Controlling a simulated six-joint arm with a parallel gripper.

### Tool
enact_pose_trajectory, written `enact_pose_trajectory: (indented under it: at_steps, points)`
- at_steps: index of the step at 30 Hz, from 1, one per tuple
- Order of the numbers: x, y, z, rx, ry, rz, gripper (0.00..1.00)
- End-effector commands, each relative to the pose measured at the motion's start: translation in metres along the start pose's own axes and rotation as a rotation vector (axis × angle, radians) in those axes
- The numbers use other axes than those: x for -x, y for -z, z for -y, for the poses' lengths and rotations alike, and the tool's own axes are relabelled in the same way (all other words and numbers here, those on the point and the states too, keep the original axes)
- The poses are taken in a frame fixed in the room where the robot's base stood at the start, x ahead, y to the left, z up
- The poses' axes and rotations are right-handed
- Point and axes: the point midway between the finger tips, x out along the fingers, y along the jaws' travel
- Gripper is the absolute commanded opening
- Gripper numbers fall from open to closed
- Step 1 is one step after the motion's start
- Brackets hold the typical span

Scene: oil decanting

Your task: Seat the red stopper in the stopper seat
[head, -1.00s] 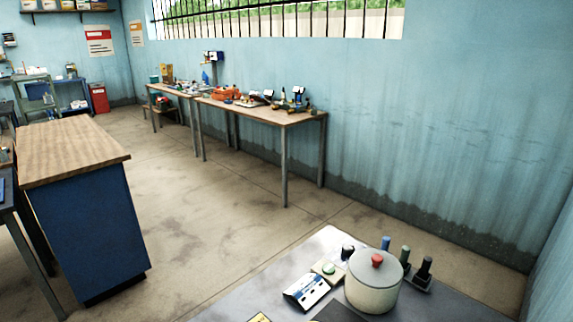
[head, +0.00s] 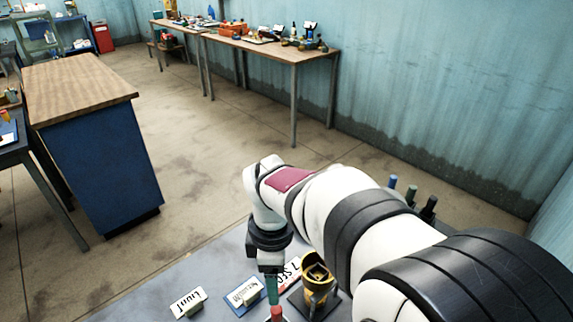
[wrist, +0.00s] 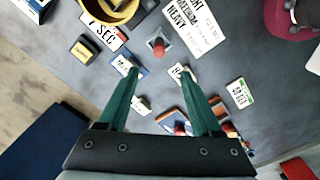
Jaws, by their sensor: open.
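A small red stopper-like piece (wrist: 157,44) stands on a dark grey square base on the grey bench in the wrist view. I cannot tell whether this base is the stopper seat. My gripper (wrist: 160,72) is open and empty, its two green fingers apart, with the red piece just beyond and between the tips. In the head view my gripper (head: 272,298) points down over the bench, with something red partly cut off at the frame's bottom. Another small red piece (wrist: 180,129) shows between the fingers, nearer the palm, partly hidden.
A yellow pot (head: 318,272) stands close right of my gripper. Printed cards (wrist: 195,28), a small yellow-topped block (wrist: 84,48) and a maroon round object (wrist: 288,20) lie around. Blue and green bottles (head: 392,184) stand behind my arm.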

Motion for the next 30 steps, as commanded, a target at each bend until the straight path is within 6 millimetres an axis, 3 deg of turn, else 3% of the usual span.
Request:
enact_pose_trajectory:
  at_steps: [7, 14, 18, 22, 28, 30]
  points:
    - [-0.069, -0.001, 0.002, 0.003, 0.007, 0.003, 0.66]
    - [-0.104, -0.001, 0.001, -0.001, 0.004, 0.001, 0.66]
    - [-0.134, -0.001, -0.001, -0.001, 0.005, 0.002, 0.66]
    - [-0.148, -0.001, -0.002, -0.001, 0.001, 0.001, 0.66]
    - [-0.149, -0.001, -0.002, -0.002, 0.0, 0.001, 0.66]
    - [-0.149, -0.001, -0.002, -0.002, 0.0, 0.001, 0.55]
